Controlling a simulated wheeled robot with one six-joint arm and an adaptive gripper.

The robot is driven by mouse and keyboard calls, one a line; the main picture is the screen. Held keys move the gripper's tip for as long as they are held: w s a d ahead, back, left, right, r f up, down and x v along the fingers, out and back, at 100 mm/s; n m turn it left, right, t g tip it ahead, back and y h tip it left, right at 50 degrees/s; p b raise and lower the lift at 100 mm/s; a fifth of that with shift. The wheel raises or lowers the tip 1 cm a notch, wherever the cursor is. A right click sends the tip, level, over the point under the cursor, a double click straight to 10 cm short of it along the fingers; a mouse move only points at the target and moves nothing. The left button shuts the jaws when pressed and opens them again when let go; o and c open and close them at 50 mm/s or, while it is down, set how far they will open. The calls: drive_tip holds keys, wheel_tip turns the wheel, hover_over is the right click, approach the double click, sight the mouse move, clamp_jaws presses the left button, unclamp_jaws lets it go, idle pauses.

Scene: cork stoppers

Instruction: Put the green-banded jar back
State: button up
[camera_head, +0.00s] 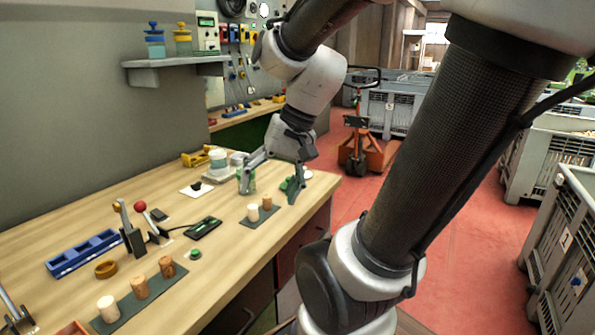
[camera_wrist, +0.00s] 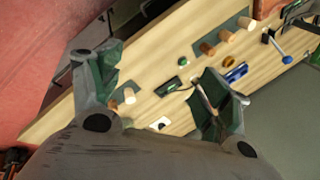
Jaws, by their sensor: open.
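My gripper (camera_head: 269,192) hangs over the far right part of the workbench (camera_head: 75,240), fingers spread and nothing between them. The wrist view also shows my gripper (camera_wrist: 172,72) open, with green finger pads. On the wall shelf (camera_head: 170,62) stand a blue-banded jar (camera_head: 155,42) and a yellow-banded jar (camera_head: 183,42). The shelf is bare to the right of them. No jar is clear in the wrist view.
Two corks (camera_head: 260,210) stand on a mat close below my gripper. Several corks (camera_head: 140,287) stand on a nearer mat. A red-knobbed lever (camera_head: 140,207), a blue rack (camera_head: 84,253) and a dark device (camera_head: 203,228) occupy the bench. Crates and a pallet truck (camera_head: 358,150) stand beyond.

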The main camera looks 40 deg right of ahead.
drive_tip(key=s+d+r+n+t+h, duration=0.1)
drive_tip(key=s+d+r+n+h, duration=0.2)
drive_tip(key=s+d+n, duration=0.1)
drive_tip(key=shift+r+n+t, duration=0.2)
drive_tip(key=shift+n+t, duration=0.1)
drive_tip(key=shift+n, duration=0.5)
